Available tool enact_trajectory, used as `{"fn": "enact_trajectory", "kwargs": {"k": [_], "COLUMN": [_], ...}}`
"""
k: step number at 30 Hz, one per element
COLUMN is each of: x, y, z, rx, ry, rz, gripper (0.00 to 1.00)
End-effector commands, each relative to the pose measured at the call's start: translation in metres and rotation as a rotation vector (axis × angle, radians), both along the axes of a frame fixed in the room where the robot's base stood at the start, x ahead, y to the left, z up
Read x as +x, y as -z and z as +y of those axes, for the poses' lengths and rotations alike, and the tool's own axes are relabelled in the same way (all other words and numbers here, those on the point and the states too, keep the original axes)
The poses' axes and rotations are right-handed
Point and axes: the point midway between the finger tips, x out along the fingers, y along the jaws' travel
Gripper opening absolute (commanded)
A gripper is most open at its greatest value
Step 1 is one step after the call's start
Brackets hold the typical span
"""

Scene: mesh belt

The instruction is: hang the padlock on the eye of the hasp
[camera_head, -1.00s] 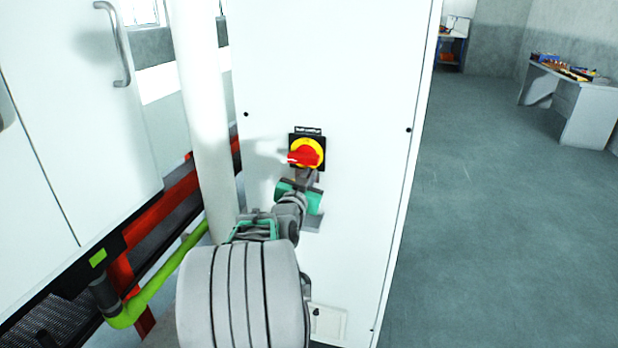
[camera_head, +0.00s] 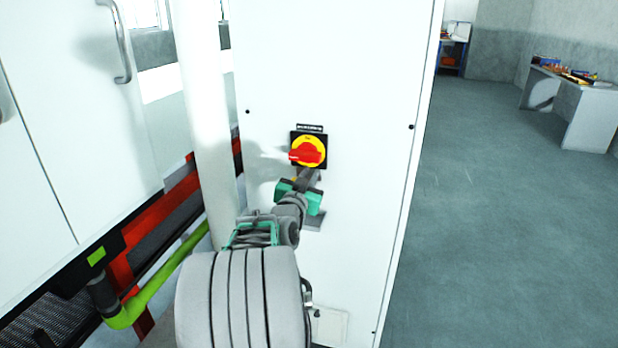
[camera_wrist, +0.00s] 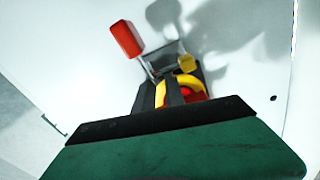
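The red-and-yellow rotary switch (camera_head: 307,152) sits on a black plate on the white cabinet door. My gripper (camera_head: 309,176) is just below it. In the wrist view, which is roughly upside down, a red block (camera_wrist: 126,38), apparently the padlock body, stands out beside my dark fingers (camera_wrist: 165,92). A thin grey part, probably its shackle, runs from it to the fingertips, which look shut on it. A small yellow piece (camera_wrist: 187,63), perhaps part of the hasp, lies by the yellow disc. The hasp's eye is not clear; the padlock is hidden in the head view.
The white cabinet door (camera_head: 345,60) fills the middle. A white post (camera_head: 205,110) and a green pipe (camera_head: 165,283) stand to the left, beside a white housing with a handle (camera_head: 122,45). Open floor (camera_head: 500,220) and a workbench (camera_head: 585,110) are to the right.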

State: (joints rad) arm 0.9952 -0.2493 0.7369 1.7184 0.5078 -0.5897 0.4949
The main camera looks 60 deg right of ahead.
Motion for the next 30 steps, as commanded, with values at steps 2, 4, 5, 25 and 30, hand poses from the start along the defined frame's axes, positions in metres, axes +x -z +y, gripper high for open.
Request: {"fn": "enact_trajectory", "kwargs": {"k": [2,4,5,25,30], "x": [-0.005,-0.006,-0.006,-0.012,0.012], "y": [0.021,0.021,0.021,0.006,0.007], "z": [0.001,0.001,0.000,0.079,0.094], "rx": [0.036,0.035,0.035,0.005,0.070], "ry": [0.009,0.011,0.011,0.000,-0.051], "rz": [0.018,0.019,0.019,0.005,0.021], "gripper": [0.32,0.32,0.32,0.32,0.32]}}
